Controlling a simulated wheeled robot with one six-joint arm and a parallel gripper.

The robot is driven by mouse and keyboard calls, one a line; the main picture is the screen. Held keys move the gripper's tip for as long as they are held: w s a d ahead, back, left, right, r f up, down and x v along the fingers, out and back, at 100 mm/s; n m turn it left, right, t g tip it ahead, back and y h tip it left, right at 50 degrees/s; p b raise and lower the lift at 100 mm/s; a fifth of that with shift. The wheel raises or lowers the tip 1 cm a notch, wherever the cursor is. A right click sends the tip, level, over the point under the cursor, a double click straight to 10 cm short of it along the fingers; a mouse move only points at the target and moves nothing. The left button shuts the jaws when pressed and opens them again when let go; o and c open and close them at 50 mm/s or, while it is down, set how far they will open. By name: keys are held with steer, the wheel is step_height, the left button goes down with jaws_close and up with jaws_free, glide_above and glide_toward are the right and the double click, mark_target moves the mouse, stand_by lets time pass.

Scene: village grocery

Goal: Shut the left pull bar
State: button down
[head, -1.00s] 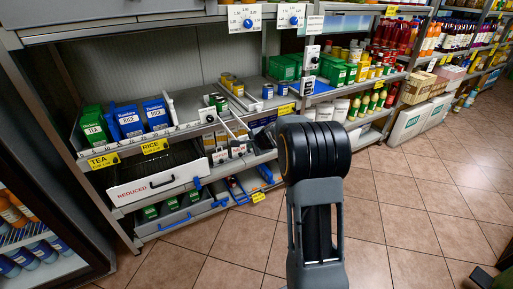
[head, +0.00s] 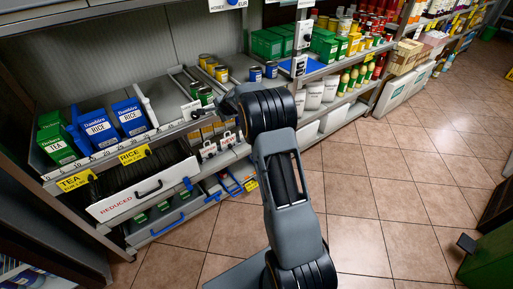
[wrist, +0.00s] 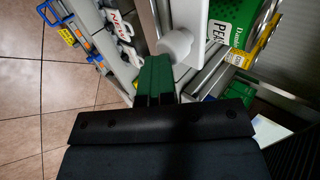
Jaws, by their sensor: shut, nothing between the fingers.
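My gripper (wrist: 155,82) is shut and empty in the wrist view, its green fingers together. A white round knob (wrist: 175,44) is just beyond the fingertips; I cannot tell whether they touch. In the head view my arm hides the gripper. Slim bars (head: 184,84) run front to back on the middle shelf, right of the rice boxes, with a white tag (head: 191,109) at their front end. I cannot tell for certain which is the left pull bar, or how far out it is.
A white REDUCED drawer (head: 120,205) with a black handle juts out below, above a drawer with a blue handle (head: 168,224). Rice boxes (head: 97,129) and small cans (head: 207,63) stand on the shelf. Tiled floor (head: 375,190) is free at right.

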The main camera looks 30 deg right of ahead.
steer(key=shift+w+a+r, duration=0.2)
steer(key=shift+s, duration=0.1)
steer(key=s+d+f+b+v, duration=0.1)
steer(key=s+f+b+v, duration=0.1)
steer(key=v, duration=1.1)
steer(key=s+a+n+g+y+p, duration=0.1)
steer(key=s+a+n+g+p, duration=0.4)
steer(key=s+n, duration=0.6)
steer(key=s+a+r+n+h+p, duration=0.1)
steer(key=s+a+r+n+p, duration=0.2)
steer(key=s+r, duration=0.4)
steer(key=s+a+r+n+h+p, duration=0.1)
steer(key=s+a+r+n+p, duration=0.1)
steer(key=s+r+p, duration=0.4)
steer(key=s+a+r, duration=0.1)
steer(key=s, duration=0.4)
steer(key=shift+s+a+n+g, duration=0.15)
steer(key=shift+a+n+g, duration=0.05)
steer(key=shift+n+g, duration=0.2)
